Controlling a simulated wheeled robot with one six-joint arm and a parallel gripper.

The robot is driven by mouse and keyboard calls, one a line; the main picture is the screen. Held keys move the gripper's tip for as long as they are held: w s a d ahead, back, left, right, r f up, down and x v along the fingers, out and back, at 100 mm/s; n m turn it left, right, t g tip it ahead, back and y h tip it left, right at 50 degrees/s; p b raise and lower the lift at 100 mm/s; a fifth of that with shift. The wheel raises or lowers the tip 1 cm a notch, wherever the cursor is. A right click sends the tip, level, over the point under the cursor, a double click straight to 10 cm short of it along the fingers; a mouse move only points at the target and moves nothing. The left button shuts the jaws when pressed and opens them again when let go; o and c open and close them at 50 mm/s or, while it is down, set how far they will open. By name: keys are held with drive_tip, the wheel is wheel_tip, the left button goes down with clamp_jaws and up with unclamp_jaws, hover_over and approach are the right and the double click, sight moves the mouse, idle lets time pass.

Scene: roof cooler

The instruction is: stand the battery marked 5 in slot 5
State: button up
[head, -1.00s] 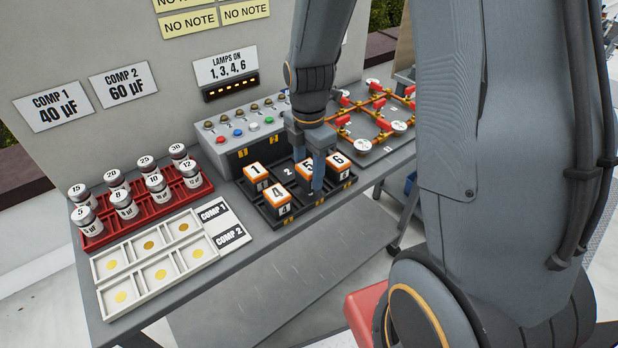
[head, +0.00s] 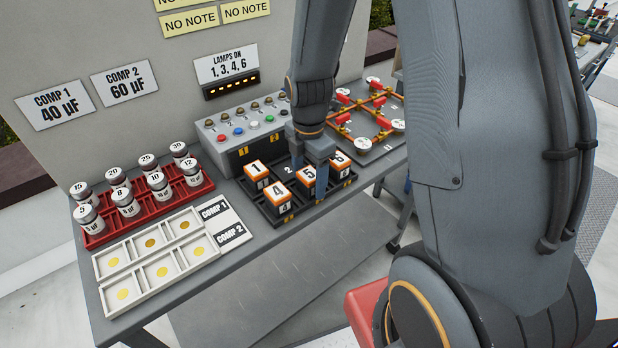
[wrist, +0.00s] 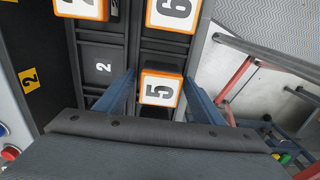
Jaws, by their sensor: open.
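The battery marked 5 (head: 309,174) has an orange-edged white top and a black body; it also shows in the wrist view (wrist: 160,89). It stands upright in the front row of the black battery tray (head: 311,206), between batteries 4 (head: 278,192) and 6 (head: 339,159), its top about level with theirs. My gripper (head: 308,181) is open, with one finger on each side of battery 5. In the wrist view, the fingers (wrist: 159,96) show a small gap on the left; contact on the right is unclear.
Slot 2 (wrist: 103,68) is empty, behind battery 5. Battery 1 (head: 256,169) stands in the back row; another battery (wrist: 80,9) is partly cut off beside slot 2. A switch box (head: 240,130) stands behind the tray, a red-valve pipe panel (head: 370,115) to the right.

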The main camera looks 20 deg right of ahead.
sight(309, 174)
wheel_tip(309, 174, up, 11)
drive_tip(key=shift+r+b, duration=0.15)
drive_tip(key=shift+b, duration=0.95)
drive_tip(key=s+f+m, duration=0.1)
drive_tip(key=s+m, duration=0.3)
drive_tip(key=m, duration=0.6)
drive_tip(key=s+f+m+t, duration=0.1)
drive_tip(key=s+m, duration=0.4)
drive_tip(key=m, duration=0.6)
drive_tip(key=shift+s+f+m, duration=0.15)
drive_tip(key=shift+f+m, duration=0.15)
drive_tip(key=shift+f, duration=0.45)
